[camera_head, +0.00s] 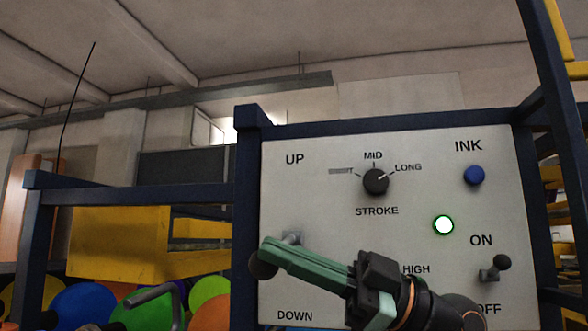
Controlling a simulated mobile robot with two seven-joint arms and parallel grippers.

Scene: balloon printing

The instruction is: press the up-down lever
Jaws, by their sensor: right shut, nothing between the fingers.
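The up-down lever shows on the left of the white control panel (330,190), between the labels UP and DOWN. Its grey mount (291,238) shows just above my fingers, and its dark round knob (262,266) shows below and behind my fingertips. The lever's shaft is mostly hidden. My right gripper (268,246) reaches in from the lower right with its green fingers together and empty. The fingertips overlap the top of the knob in the picture; I cannot tell whether they touch it. My left gripper is not in view.
The panel also carries a stroke dial (376,182), a blue ink button (474,175), a lit green lamp (443,224) and an on-off switch (495,268). A dark blue frame (247,190) borders it. Coloured balloons (85,305) and a bent grey bar (155,293) lie at lower left.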

